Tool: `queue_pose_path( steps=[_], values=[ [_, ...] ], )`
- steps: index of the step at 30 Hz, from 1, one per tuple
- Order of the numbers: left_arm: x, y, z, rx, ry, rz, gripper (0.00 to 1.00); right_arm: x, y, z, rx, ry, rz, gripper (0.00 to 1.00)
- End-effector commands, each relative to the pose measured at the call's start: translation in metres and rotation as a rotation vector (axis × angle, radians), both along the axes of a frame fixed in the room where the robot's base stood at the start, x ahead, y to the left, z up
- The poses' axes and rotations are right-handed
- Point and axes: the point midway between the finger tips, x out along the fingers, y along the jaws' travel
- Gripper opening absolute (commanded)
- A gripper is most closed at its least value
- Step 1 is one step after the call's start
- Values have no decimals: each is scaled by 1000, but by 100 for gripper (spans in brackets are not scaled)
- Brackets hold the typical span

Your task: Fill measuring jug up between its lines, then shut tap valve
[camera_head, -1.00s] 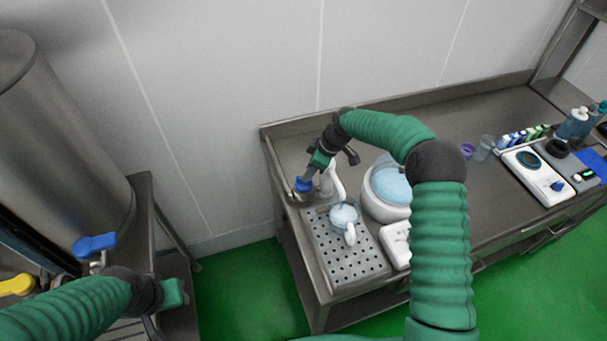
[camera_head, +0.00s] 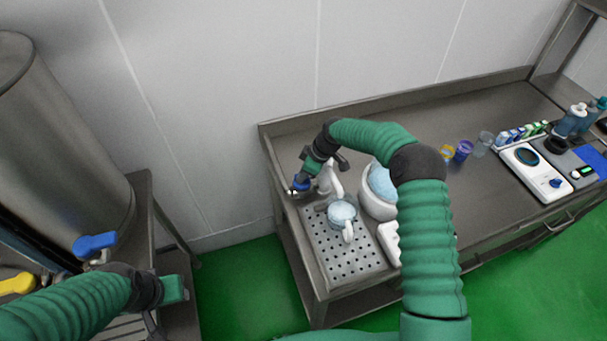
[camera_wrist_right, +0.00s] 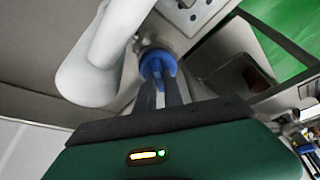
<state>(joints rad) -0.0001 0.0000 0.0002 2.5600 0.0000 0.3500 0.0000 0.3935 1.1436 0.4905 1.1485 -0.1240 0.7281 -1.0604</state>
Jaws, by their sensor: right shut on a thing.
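The measuring jug (camera_head: 342,216) is a pale blue-white vessel with a white handle. It stands upright on the perforated drip tray (camera_head: 346,262), below the white tap spout (camera_head: 331,181). Its lines and exact level cannot be made out. The blue tap valve knob (camera_head: 300,185) is beside the spout at the table's left end. My right gripper (camera_head: 303,179) is shut on this knob; the right wrist view shows the blue knob (camera_wrist_right: 157,66) between the fingers, with the thick white spout (camera_wrist_right: 100,58) beside it. My left gripper (camera_head: 176,289) is low at left, away from the jug; its jaws are unclear.
A white rounded container (camera_head: 378,190) with pale blue contents stands right of the jug, partly behind my right arm. Small cups (camera_head: 464,151) and a white scale (camera_head: 535,172) are further right. A steel tank (camera_head: 65,135) and a blue-handled valve (camera_head: 94,243) are at left.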

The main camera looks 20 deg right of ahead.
Motion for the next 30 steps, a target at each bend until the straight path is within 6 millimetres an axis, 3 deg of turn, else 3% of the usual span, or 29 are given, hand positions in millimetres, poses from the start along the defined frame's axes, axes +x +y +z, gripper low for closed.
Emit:
queue_pose_path(
  steps=[14, 30],
  values=[
    [0, 0, -5, 0, 0, 0, 36, -2, -5, -2, -9, 4, -101, 0],
    [0, 0, -22, 0, 0, 0, 36, -4, -2, -2, -11, 2, -554, 0]
  ],
)
